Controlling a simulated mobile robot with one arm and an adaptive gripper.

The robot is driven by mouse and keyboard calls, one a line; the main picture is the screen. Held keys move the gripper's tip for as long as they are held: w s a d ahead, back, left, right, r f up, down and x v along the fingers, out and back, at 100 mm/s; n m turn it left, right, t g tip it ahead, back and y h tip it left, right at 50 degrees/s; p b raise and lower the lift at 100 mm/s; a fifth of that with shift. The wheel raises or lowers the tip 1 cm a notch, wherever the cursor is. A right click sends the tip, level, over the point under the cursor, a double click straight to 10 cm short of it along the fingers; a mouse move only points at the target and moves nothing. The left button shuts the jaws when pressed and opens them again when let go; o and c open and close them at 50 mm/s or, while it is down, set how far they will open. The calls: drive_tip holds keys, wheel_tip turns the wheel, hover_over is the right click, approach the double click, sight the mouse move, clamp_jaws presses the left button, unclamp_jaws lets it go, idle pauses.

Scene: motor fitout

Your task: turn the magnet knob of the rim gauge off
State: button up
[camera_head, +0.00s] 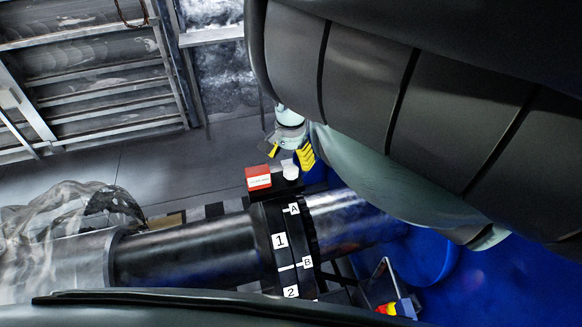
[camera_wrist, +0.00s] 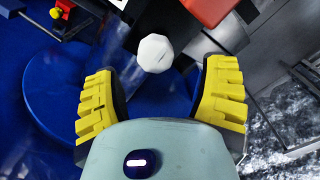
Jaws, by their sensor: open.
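The rim gauge is a red box with a white label (camera_head: 258,178) and a dark body, seated on top of the black flange rim. Its magnet knob (camera_head: 290,170) is white and faceted, just right of the red box. In the wrist view the knob (camera_wrist: 154,53) sits ahead of the fingers, roughly midway between them, with the red box (camera_wrist: 208,8) cut off at the top edge. My gripper (camera_head: 289,153) has yellow fingers and is open. In the wrist view the gripper (camera_wrist: 160,78) is empty, and its fingers appear apart from the knob. The knob's pointing direction is unclear.
The black flange (camera_head: 268,240) carries labels 1, 2, A and B and joins a dark horizontal shaft (camera_head: 190,250). A blue round surface (camera_head: 435,255) lies to the right. A small stand with red and yellow parts (camera_head: 388,300) is at lower right.

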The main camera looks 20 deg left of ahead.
sight(291, 168)
drive_tip(key=shift+s+f+p, duration=0.2)
drive_tip(key=shift+f+p, duration=0.05)
drive_tip(key=shift+p, duration=0.05)
wheel_tip(291, 168, down, 2)
drive_tip(key=shift+f, duration=0.15)
drive_tip(key=shift+d+f, duration=0.2)
drive_tip(key=shift+f, duration=0.4)
drive_tip(key=c, duration=1.3)
